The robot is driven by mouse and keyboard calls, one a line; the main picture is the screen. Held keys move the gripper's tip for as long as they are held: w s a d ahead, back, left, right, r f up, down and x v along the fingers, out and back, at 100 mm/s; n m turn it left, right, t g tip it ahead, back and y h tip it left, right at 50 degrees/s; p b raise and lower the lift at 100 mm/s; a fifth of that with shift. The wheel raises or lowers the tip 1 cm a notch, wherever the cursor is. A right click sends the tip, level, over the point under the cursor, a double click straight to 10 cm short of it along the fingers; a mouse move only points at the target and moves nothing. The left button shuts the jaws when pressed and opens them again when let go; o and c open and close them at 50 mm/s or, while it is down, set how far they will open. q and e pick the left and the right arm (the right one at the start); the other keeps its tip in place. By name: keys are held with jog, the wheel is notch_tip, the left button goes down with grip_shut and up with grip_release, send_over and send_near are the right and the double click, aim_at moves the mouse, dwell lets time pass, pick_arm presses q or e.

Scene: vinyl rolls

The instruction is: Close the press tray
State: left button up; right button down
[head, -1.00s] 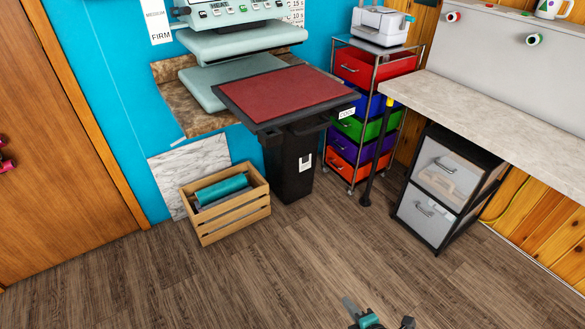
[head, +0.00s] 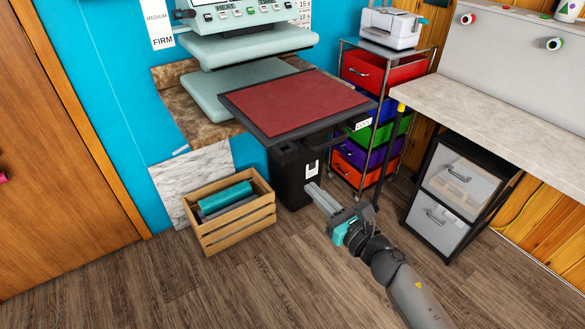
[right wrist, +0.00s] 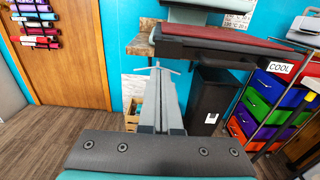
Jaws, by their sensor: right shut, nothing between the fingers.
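The press tray (head: 295,104) is a flat board with a red top and a dark rim. It sticks out toward me from the pale green heat press (head: 250,45), apart from the press plates. In the right wrist view the tray (right wrist: 225,42) shows edge-on at the upper right. My right gripper (head: 313,190) is shut and empty, in front of and below the tray's near edge, apart from it. My left gripper is not in view.
A black bin (head: 293,172) stands under the tray. A wooden crate (head: 232,215) with vinyl rolls sits on the floor at left. A cart with coloured drawers (head: 383,72) stands right of the tray, and a pale worktop (head: 480,110) is at right. Floor in front is clear.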

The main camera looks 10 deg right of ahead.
aim_at(285, 162)
jog(key=x, duration=0.9)
jog(key=shift+w, duration=0.1)
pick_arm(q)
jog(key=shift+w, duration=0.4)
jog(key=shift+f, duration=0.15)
